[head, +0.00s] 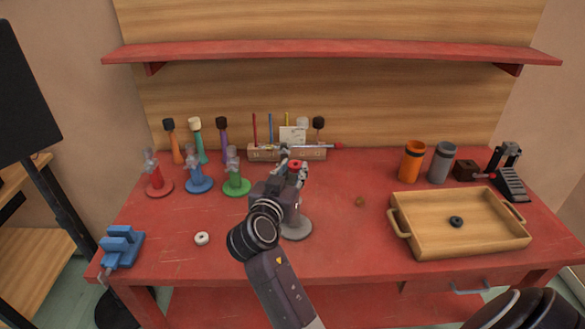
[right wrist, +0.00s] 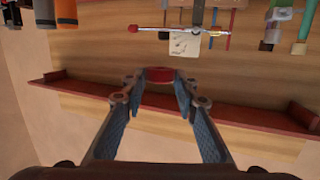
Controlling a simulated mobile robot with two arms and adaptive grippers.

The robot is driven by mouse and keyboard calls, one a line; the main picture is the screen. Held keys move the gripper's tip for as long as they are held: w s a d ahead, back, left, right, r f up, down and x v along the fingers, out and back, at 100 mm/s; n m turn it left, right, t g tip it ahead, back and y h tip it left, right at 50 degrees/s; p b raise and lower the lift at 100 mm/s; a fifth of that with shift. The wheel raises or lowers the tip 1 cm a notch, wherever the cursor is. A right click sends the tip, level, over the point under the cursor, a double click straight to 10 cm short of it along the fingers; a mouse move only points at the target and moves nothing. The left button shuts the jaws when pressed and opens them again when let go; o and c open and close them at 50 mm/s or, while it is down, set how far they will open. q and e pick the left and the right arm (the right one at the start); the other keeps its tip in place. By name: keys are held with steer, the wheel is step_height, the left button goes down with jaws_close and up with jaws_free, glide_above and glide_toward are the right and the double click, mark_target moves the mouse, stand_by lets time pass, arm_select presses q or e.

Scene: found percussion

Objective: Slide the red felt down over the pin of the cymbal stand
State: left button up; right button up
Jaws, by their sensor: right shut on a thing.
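My right gripper (head: 294,167) is shut on the red felt (head: 296,163), a small ring held above the table near its middle. In the right wrist view, the felt (right wrist: 159,74) sits between the fingertips of the gripper (right wrist: 158,84). The cymbal stand (head: 298,229) shows as a round grey base just below and behind my gripper in the head view. Its upper part and pin are hidden or cannot be made out behind my gripper and wrist. Whether the felt touches the pin cannot be told. My left gripper is not in view.
A white ring (head: 202,238) and a small brown thing (head: 360,201) lie on the red table. A wooden tray (head: 430,246) holding a dark ring (head: 456,221) stands right. Red, blue and green stands, a blue vise (head: 120,246) and a mallet rack (head: 262,154) surround the clear middle.

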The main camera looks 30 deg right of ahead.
steer(key=shift+f, duration=0.3)
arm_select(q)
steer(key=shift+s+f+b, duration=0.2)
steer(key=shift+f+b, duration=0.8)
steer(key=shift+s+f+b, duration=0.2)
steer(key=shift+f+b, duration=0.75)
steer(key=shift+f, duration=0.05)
arm_select(e)
steer(key=shift+f, duration=2.6)
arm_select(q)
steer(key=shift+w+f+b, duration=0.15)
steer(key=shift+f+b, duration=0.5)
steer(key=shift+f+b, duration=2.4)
arm_select(e)
steer(key=shift+f, duration=2.4)
